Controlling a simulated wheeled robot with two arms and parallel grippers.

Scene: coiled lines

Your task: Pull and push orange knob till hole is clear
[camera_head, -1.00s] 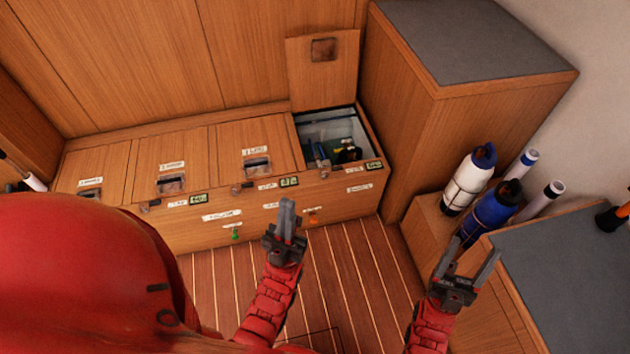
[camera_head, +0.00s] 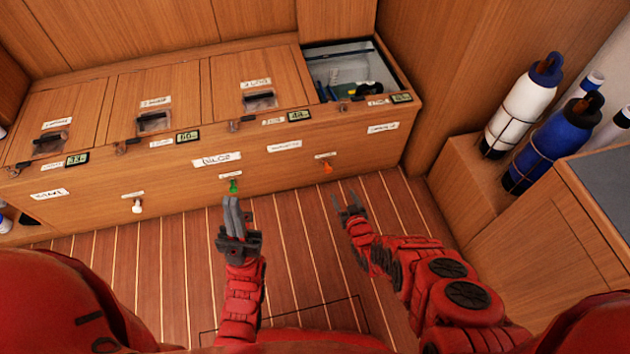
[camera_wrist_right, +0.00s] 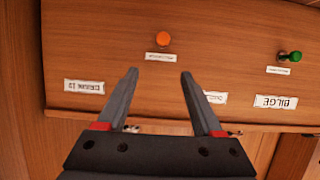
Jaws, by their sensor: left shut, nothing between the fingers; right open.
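The orange knob (camera_head: 327,168) sticks out of the front of the wooden bench, right of the middle, under a small label. It also shows in the right wrist view (camera_wrist_right: 162,38), beyond the fingertips and between their lines. My right gripper (camera_head: 347,203) is open and empty, a little in front of and below the knob, apart from it. Its two fingers (camera_wrist_right: 158,75) are spread in the right wrist view. My left gripper (camera_head: 231,204) is shut and empty, just in front of the green knob (camera_head: 233,186); I cannot tell if they touch. The hole is not identifiable.
A white knob (camera_head: 137,206) sits further left on the bench front. The open compartment (camera_head: 350,70) at the bench's right end holds tools and clear material. White (camera_head: 520,105) and blue (camera_head: 555,140) bottles stand at right. The striped floor (camera_head: 290,250) is clear.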

